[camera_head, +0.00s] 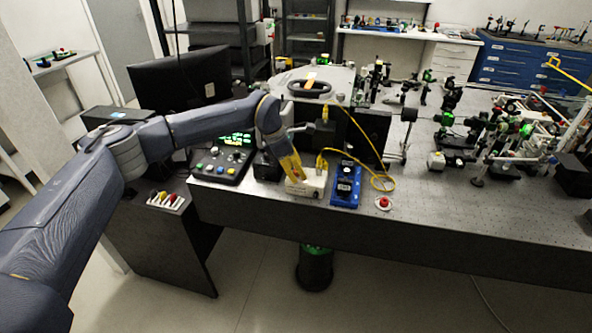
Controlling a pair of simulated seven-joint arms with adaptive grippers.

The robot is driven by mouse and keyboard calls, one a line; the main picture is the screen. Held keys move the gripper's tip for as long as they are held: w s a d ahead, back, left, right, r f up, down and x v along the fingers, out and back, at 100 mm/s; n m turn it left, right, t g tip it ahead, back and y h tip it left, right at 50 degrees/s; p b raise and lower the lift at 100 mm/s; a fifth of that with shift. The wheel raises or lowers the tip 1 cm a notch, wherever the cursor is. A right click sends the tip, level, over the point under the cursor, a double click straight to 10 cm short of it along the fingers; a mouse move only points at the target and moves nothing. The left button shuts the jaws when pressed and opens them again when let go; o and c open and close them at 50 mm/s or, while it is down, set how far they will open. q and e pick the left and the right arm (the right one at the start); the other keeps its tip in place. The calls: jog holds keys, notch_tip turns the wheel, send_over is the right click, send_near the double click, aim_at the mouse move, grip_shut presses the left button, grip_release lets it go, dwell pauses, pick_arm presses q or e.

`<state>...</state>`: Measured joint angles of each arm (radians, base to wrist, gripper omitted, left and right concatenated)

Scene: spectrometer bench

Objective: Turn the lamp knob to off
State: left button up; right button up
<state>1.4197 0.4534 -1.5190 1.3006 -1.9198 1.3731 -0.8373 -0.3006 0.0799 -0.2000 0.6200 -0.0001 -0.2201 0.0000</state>
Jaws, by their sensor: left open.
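My left arm reaches in from the left, and its gripper (291,166) points down over the near edge of the bench. Its yellowish end is just above or at a small white box (312,184); I cannot tell if they touch. The gap between the fingers is too small to make out. A blue box (345,171) with dark round knobs and white labels stands just right of the white box. A console (222,160) with a green display and coloured knobs lies to the left. I cannot tell for sure which knob is the lamp's. My right gripper is out of view.
A red button (383,203) sits near the front edge of the bench (450,215). A yellow cable (372,158) loops behind the blue box. Optical mounts crowd the right side. A dark monitor (180,78) stands at the back left.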

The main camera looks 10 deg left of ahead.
pick_arm(q)
jog(key=shift+c, duration=0.4)
grip_shut()
jog(key=shift+s, duration=0.1)
dwell(0.3)
